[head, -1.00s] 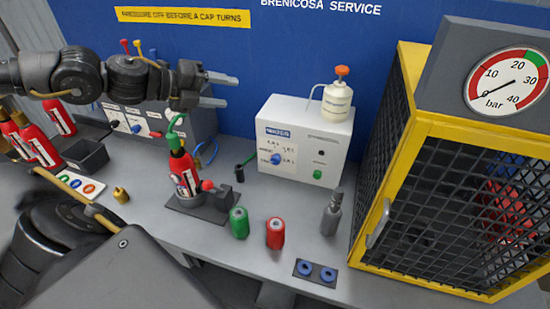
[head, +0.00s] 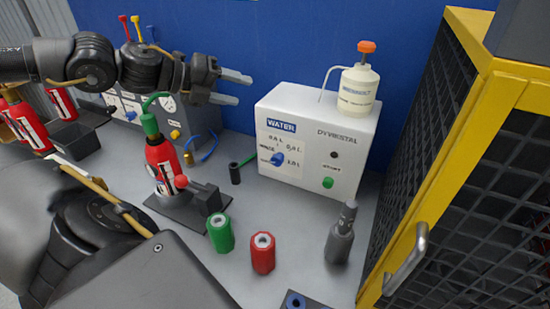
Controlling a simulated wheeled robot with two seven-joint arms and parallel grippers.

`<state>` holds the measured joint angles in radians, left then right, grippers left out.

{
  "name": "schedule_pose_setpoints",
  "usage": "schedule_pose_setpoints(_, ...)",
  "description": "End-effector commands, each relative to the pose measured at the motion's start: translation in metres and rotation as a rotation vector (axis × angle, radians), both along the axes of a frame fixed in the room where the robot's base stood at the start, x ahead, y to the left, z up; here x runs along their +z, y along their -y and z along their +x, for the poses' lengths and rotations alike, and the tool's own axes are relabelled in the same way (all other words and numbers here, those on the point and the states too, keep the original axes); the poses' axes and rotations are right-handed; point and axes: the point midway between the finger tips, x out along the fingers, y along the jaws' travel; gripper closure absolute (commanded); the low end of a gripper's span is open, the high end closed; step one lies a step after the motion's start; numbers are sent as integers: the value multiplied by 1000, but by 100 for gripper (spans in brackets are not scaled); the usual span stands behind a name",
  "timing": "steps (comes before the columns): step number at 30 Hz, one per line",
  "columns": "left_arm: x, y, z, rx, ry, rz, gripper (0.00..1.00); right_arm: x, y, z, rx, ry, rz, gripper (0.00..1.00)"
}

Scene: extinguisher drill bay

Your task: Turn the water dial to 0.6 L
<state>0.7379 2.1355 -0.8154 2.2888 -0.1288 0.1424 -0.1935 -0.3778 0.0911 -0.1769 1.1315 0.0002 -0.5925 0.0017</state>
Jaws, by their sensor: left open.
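The water dial (head: 277,159) is a blue knob on the front of a white box (head: 345,140) labelled WATER. Handwritten-looking litre marks stand around it; one near the top left seems to read 0.6 L, but the print is small. The knob's exact setting is too small to tell. A green button (head: 327,183) sits at the box's lower right. My left gripper (head: 240,88) is open and empty, in the air left of the box, higher in the picture than the dial and apart from it. My right gripper is not in view.
A red extinguisher (head: 163,165) with a green top stands in a dark stand left of the dial. Green (head: 220,233) and red (head: 262,253) cylinders and a grey bottle-like piece (head: 341,235) stand in front. A yellow-framed mesh cage (head: 425,215) bounds the right. A pump bottle (head: 357,92) tops the box.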

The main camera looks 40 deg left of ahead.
Motion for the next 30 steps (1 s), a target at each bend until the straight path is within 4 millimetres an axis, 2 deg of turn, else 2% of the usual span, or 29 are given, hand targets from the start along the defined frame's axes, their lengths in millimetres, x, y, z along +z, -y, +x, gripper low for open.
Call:
schedule_pose_setpoints(1, -26, 0, 0, 0, 0, 0, 45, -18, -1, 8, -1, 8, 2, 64)
schedule_pose_setpoints(5, -70, -1, -1, 2, -1, 0, 45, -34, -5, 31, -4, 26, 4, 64)
schedule_pose_setpoints(7, -99, -1, -1, 2, -1, 0, 45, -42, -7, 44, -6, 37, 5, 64)
schedule_pose_setpoints(12, -153, -1, -1, 2, 0, 1, 45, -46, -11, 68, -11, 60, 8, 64)
schedule_pose_setpoints(15, -176, -1, -2, 3, 1, 0, 45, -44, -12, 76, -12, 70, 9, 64)
schedule_pose_setpoints(21, -197, -1, -2, 3, 1, 0, 45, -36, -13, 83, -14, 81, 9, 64)
schedule_pose_setpoints(30, -199, 0, 0, 2, -1, 0, 45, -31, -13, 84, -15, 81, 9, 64)
